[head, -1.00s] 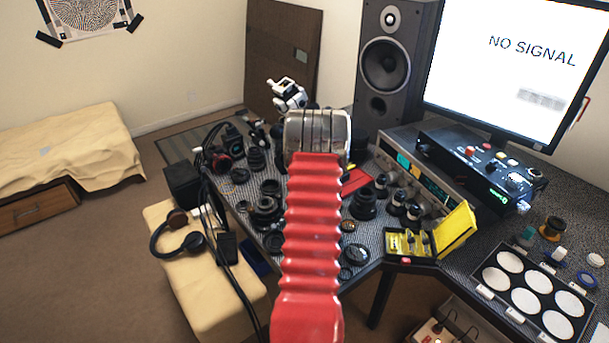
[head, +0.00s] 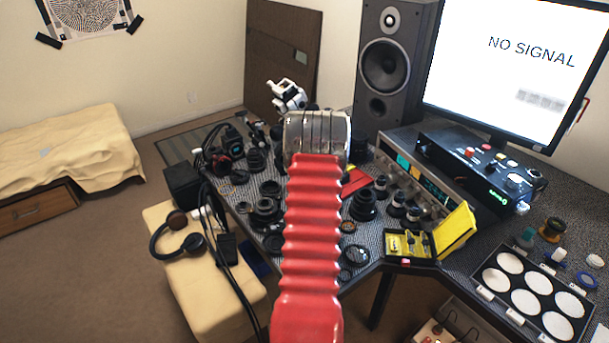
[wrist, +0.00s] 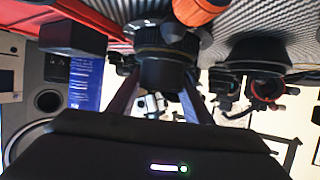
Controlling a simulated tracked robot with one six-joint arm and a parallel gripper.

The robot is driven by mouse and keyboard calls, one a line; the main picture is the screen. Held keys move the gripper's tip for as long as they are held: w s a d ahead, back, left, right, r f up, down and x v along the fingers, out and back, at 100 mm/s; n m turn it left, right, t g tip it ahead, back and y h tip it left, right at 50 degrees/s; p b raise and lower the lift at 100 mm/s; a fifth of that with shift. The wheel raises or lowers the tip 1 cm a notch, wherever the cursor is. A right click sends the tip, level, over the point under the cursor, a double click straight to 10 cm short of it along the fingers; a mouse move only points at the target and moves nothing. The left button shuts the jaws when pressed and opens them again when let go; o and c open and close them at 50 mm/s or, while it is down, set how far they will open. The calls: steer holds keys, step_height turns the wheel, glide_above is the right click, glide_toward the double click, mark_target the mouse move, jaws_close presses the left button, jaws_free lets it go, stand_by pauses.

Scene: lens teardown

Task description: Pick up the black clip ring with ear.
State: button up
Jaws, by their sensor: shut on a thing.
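In the wrist view my gripper (wrist: 162,82) has its two dark fingers on either side of a black, round, stepped lens-like part (wrist: 165,55). The fingers are shut on this black part. I cannot make out an ear, and I cannot tell the black clip ring apart from the other black rings and barrels. The part's wide flange is at the patterned tabletop (wrist: 110,12), which shows along the top of the wrist view. In the head view my red arm hides my gripper and whatever it holds.
Black lens parts (head: 267,207) crowd the desk left of my arm, and a black lens barrel (head: 363,205) stands right of it. A yellow case (head: 455,230) lies open at the front. In the wrist view an orange part (wrist: 198,10) and dark barrels (wrist: 258,55) are close by.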

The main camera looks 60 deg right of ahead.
step_height(320, 180, up, 10)
stand_by(0.6)
stand_by(0.4)
